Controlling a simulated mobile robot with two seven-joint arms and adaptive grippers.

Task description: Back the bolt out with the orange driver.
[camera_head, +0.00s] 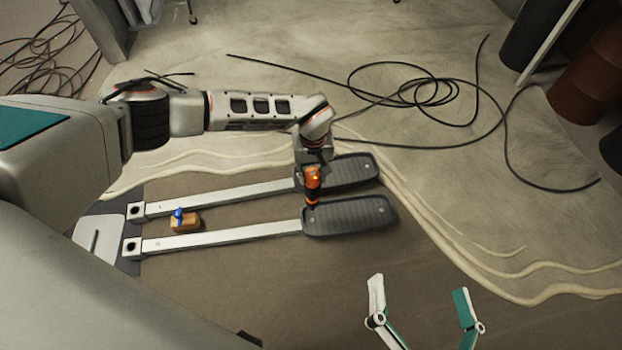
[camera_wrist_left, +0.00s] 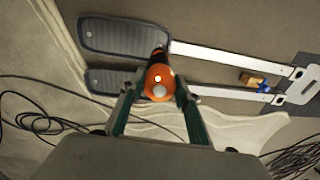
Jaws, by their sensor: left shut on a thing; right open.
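The orange driver (camera_head: 312,178) is held upright by my left gripper (camera_head: 314,165), its dark lower end at the near pedal bar, where the grey rail meets the black footplate (camera_head: 350,215). In the left wrist view my left gripper (camera_wrist_left: 158,100) has its green-sided fingers closed around the orange driver (camera_wrist_left: 158,76), whose dark nose points at that same junction. The bolt is hidden; I cannot tell whether the tip touches it. My right gripper (camera_head: 420,310) is open and empty over the floor at the bottom right.
A second pedal bar with a black footplate (camera_head: 352,170) lies behind. A small tan block (camera_head: 185,223) with a blue thing on it (camera_head: 179,214) sits between the rails. Black cable (camera_head: 420,90) loops over the floor at the back; the brown floor at lower right is bare.

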